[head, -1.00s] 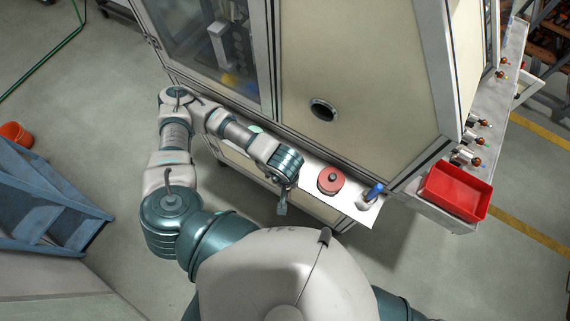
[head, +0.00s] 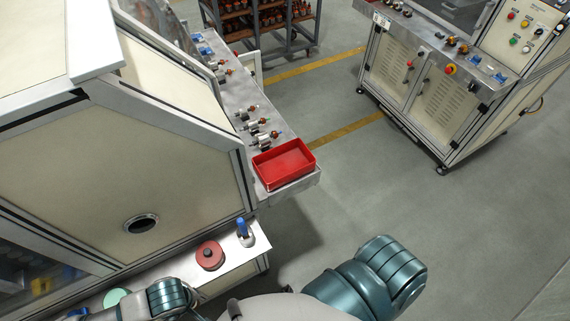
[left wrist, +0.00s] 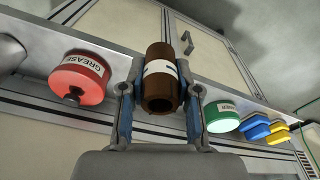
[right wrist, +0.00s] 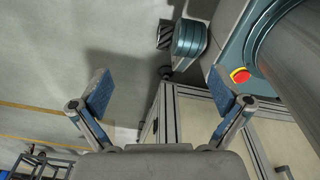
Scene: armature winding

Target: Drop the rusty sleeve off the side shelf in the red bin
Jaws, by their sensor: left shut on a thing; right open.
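The rusty sleeve (left wrist: 161,68) is a brown cylinder with a white label band. It shows in the left wrist view, where my left gripper (left wrist: 158,88) is shut on it, one finger on each side. In the head view only part of my left arm shows at the bottom left, and I cannot make out the sleeve there. The red bin (head: 291,182) is an open rectangular tray on the metal ledge at the machine's corner, well away from the left arm. My right gripper (right wrist: 159,92) is open and empty, its fingers wide apart.
On the side shelf (head: 232,256) stand a red grease tin (head: 210,255), a blue-topped item (head: 243,231) and a green tin (left wrist: 222,115). Blue and yellow pieces (left wrist: 277,133) lie beyond the green tin. Small fittings (head: 258,130) line the ledge behind the bin. Floor right of the bin is clear.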

